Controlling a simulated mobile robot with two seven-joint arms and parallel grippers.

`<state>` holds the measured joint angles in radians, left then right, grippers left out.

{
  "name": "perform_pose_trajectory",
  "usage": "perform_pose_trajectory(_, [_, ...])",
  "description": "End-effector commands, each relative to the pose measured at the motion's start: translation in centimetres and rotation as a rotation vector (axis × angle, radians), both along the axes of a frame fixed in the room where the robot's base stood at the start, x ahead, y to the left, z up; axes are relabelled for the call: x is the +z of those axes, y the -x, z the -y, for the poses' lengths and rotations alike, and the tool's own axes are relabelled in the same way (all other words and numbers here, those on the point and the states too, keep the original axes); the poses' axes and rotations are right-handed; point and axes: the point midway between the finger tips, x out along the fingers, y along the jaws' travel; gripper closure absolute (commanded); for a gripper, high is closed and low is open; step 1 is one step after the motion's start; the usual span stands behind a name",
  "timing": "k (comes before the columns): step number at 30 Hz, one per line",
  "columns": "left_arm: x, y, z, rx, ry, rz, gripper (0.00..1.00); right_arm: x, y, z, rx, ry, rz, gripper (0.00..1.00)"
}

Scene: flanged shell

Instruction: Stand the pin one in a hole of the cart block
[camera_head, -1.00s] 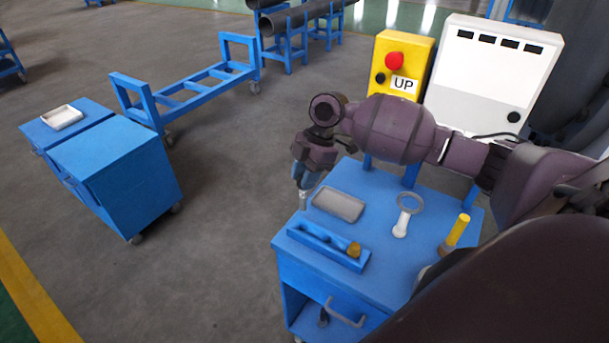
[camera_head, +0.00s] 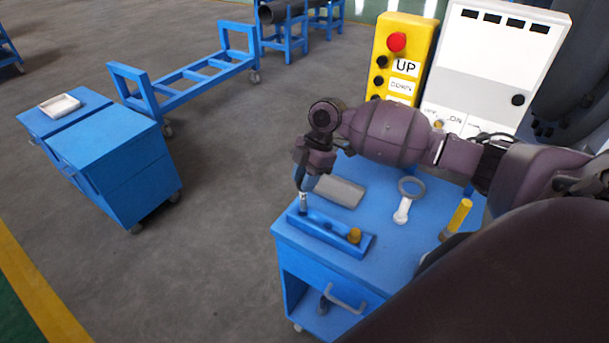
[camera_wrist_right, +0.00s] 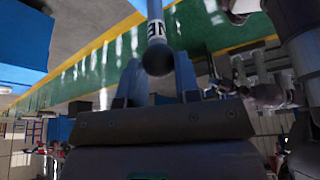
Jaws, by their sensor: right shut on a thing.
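The pin one (camera_head: 303,200) is a short grey metal pin held upright, pointing down, in my right gripper (camera_head: 301,183). Its lower end shows at the left end of the cart block (camera_head: 322,236), a long blue block on the cart top. I cannot tell whether the tip is in a hole or just above it. In the right wrist view the pin (camera_wrist_right: 155,48), with the letters "NE" on it, sits between the fingers of my right gripper (camera_wrist_right: 158,82). A brass-yellow piece (camera_head: 354,236) stands at the block's right end. My left gripper is not in view.
On the blue cart (camera_head: 388,244) lie a grey tray (camera_head: 339,191), partly behind my gripper, a white piece with a grey ring (camera_head: 403,208) and a yellow-handled tool (camera_head: 458,216). A yellow control box (camera_head: 402,50) and white cabinet (camera_head: 497,60) stand behind.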

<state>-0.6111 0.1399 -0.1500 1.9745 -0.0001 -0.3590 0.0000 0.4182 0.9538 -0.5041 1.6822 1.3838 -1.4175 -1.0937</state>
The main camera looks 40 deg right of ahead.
Motion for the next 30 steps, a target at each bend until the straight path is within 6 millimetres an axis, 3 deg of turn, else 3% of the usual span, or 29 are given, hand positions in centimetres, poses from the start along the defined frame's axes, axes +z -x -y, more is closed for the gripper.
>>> perform_pose_trajectory(30, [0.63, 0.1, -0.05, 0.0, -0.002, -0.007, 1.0, 0.03, -0.01, 0.0, 0.0, -0.001, 0.0, 0.98])
